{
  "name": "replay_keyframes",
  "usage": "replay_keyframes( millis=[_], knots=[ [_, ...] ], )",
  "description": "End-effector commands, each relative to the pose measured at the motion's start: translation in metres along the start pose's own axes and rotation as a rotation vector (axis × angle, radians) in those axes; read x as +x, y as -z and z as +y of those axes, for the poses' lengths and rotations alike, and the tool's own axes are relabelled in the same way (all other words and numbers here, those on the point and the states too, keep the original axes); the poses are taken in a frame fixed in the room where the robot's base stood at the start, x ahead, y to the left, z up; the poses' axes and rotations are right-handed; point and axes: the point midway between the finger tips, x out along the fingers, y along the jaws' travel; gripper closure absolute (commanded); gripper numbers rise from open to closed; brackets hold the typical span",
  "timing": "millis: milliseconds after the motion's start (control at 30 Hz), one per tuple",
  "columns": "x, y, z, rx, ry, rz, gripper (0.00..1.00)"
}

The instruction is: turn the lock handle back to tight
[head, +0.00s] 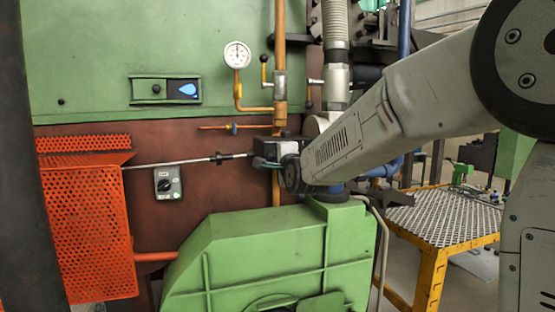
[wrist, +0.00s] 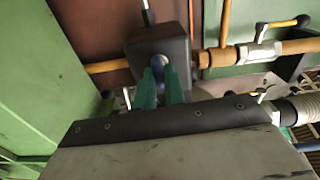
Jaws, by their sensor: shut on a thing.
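My gripper (head: 264,163) reaches in from the right to a dark grey box (head: 284,147) on the brown furnace wall. In the wrist view the green fingers of my gripper (wrist: 160,76) are shut on a small bluish part at the front of the box (wrist: 175,48). I take this part to be the lock handle (wrist: 157,62). The fingers hide most of it, so its exact angle cannot be told. A thin metal rod (head: 187,162) runs left from near the box, and a rod (wrist: 148,14) also meets the box in the wrist view.
A yellow pipe (head: 280,40) with a lever valve and a pressure gauge (head: 237,55) stand above. A green housing (head: 270,255) lies close below my gripper. An orange perforated guard (head: 85,225) and a switch box (head: 167,183) are left.

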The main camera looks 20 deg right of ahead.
Motion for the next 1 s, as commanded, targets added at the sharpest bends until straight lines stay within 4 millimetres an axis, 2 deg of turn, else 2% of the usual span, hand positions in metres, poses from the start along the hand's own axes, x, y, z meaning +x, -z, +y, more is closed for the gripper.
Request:
replay_keyframes(
  millis=[300, 700, 733, 800, 1000],
  knots=[
    [-0.0002, 0.0002, 0.0015, 0.073, -0.002, 0.000, 1.00],
    [-0.0002, 0.0001, 0.0017, 0.079, -0.003, 0.000, 1.00],
    [-0.0002, 0.0001, 0.0017, 0.079, -0.003, 0.000, 0.86],
    [-0.0001, 0.0000, 0.0016, 0.078, -0.003, 0.000, 0.67],
    [-0.0001, -0.0002, 0.0010, 0.078, -0.001, 0.000, 0.67]
  ],
)
